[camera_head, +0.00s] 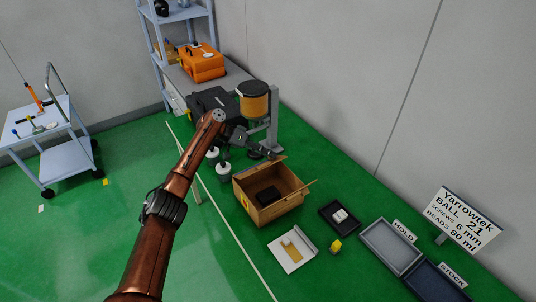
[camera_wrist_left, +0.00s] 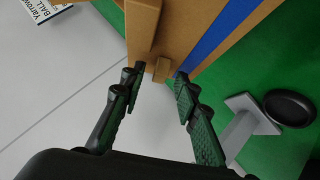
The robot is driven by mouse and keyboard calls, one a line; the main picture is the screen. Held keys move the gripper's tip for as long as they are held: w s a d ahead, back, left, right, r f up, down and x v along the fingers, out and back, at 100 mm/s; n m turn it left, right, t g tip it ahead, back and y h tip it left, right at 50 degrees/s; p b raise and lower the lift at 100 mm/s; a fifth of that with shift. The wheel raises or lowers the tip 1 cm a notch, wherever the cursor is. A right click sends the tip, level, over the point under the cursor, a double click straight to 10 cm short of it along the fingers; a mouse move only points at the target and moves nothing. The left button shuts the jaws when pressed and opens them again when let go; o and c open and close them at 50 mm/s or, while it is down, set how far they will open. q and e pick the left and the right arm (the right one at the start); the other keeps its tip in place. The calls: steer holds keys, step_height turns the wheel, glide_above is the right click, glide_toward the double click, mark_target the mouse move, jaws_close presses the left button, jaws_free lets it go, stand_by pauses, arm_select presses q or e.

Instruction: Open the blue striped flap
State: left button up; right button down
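In the left wrist view, a brown cardboard panel with a blue stripe (camera_wrist_left: 222,30) fills the top right. A small brown tab (camera_wrist_left: 162,69) projects from the cardboard between the fingertips of my left gripper (camera_wrist_left: 157,78). The fingers are apart, with visible gaps beside the tab. My right gripper is not in view.
A black tray (camera_head: 326,222), a yellow object (camera_head: 335,246) and the HOLD tray (camera_head: 372,232) lie right of the box.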

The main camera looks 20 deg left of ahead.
arm_select(q)
steer(key=v, duration=1.1)
steer(key=shift+a+r, duration=0.15)
steer(key=shift+a, duration=0.1)
steer(key=shift+s, duration=0.1)
